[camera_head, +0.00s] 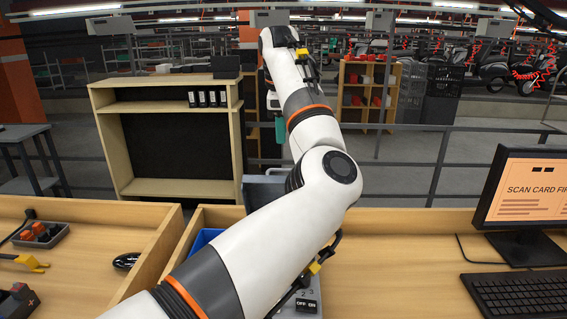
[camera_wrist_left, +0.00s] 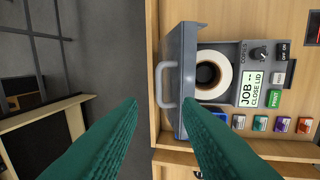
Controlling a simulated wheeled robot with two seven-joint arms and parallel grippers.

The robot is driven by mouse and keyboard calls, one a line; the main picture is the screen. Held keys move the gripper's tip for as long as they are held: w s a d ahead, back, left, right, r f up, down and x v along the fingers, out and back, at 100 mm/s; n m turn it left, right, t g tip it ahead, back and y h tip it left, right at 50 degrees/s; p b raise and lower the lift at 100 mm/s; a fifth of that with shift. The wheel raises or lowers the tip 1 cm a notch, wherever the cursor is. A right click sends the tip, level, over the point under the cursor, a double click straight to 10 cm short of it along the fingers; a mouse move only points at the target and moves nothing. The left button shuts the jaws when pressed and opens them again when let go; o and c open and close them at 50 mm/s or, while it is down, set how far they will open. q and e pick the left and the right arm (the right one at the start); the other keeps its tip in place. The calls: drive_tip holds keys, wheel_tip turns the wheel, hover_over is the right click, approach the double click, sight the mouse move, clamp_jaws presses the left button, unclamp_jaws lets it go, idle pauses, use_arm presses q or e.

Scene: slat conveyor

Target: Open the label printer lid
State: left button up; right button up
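The label printer (camera_wrist_left: 228,50) sits on the wooden desk. In the left wrist view its grey lid (camera_wrist_left: 178,55) stands raised, with a light handle (camera_wrist_left: 159,84) on its outer side. The white label roll (camera_wrist_left: 216,72) is exposed, and the display (camera_wrist_left: 250,88) reads "JOB CLOSE LID". In the head view my arm hides most of the printer; part of the raised lid (camera_head: 262,190) shows behind it. My left gripper (camera_head: 281,131), with green fingers, is above and beyond the lid. Its fingers (camera_wrist_left: 161,103) are apart with nothing between them. My right gripper is not in view.
A monitor (camera_head: 530,200) and keyboard (camera_head: 520,293) stand on the desk at right. A divider (camera_head: 165,245) and a tray of small parts (camera_head: 40,235) are at left. A railing (camera_head: 440,165) and shelf unit (camera_head: 110,130) stand beyond the desk.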

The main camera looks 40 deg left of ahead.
use_arm(q)
drive_tip(key=f+p, duration=0.1)
drive_tip(key=f, duration=0.2)
drive_tip(key=w+a+f, duration=0.1)
drive_tip(key=f, duration=0.2)
drive_tip(key=f+p, duration=0.1)
drive_tip(key=f, duration=0.1)
drive_tip(key=shift+w+a+f+p, duration=0.15)
drive_tip(key=shift+w+f+p, duration=0.1)
drive_tip(key=shift+f+p, duration=0.15)
drive_tip(key=shift+w+a+f, duration=0.1)
drive_tip(key=shift+f, duration=0.45)
clamp_jaws()
